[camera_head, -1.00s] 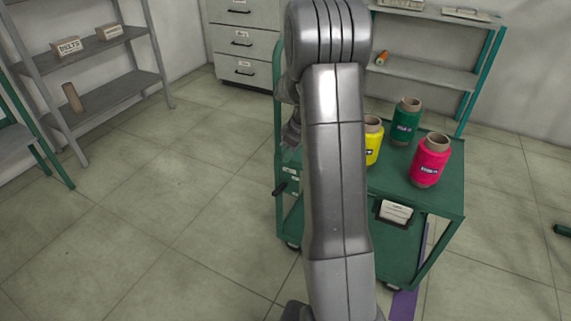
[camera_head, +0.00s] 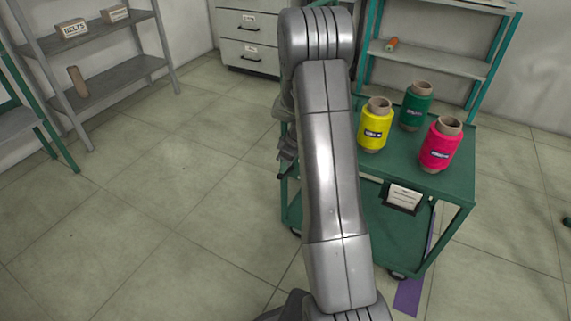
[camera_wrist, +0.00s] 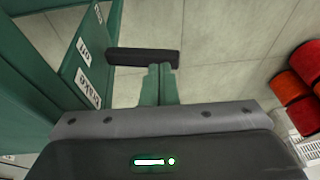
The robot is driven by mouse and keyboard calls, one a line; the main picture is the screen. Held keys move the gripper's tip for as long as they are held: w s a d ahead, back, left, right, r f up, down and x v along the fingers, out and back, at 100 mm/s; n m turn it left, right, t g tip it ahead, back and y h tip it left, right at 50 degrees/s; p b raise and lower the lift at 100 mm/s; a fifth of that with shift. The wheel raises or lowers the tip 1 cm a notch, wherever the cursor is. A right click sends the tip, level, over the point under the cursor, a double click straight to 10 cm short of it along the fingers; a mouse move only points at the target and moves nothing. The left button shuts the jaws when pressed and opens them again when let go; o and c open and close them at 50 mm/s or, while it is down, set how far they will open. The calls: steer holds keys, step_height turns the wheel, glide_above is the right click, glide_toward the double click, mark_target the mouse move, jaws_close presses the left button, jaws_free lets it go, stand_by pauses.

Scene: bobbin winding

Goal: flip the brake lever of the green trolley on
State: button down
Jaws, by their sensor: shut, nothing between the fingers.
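The green trolley (camera_head: 452,184) stands right of centre in the head view, partly behind my arm. In the wrist view its green side plate (camera_wrist: 70,68) carries an "OFF" label (camera_wrist: 83,50) and a "brake" label (camera_wrist: 88,88). The brake lever (camera_wrist: 140,57), a dark bar, sticks out from beside the plate to the right. My gripper (camera_wrist: 160,68) is shut and empty, its fingertips right at the lever's outer part; I cannot tell whether they touch. In the head view my gripper (camera_head: 287,165) is beside the trolley's left side, and the lever is not clearly visible.
Yellow (camera_head: 376,127), green (camera_head: 415,107) and pink (camera_head: 441,146) spools stand on the trolley top. A clipboard (camera_head: 403,197) hangs on its front. Red rolls (camera_wrist: 298,75) show at the wrist view's right. Shelves stand behind and left. The floor left of the trolley is clear.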

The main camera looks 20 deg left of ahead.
mark_target(282, 179)
steer(key=shift+f, duration=0.1)
steer(key=shift+s+f+t+b, duration=0.2)
steer(key=shift+t+b, duration=0.1)
steer(key=shift+b, duration=0.3)
steer(key=shift+s+f+b, duration=0.1)
steer(key=shift+b, duration=0.2)
steer(key=shift+s+f+t+b, duration=0.3)
steer(key=shift+f+t+b, duration=0.15)
steer(key=shift+t+b, duration=0.35)
steer(key=shift+s+a+f+n+t+b, duration=0.1)
steer(key=shift+s+f+n+t+b, duration=0.3)
steer(key=shift+f+t+b, duration=0.5)
steer(key=shift+s+f+b, duration=0.2)
steer(key=shift+f+b, duration=0.35)
steer(key=shift+b, duration=0.25)
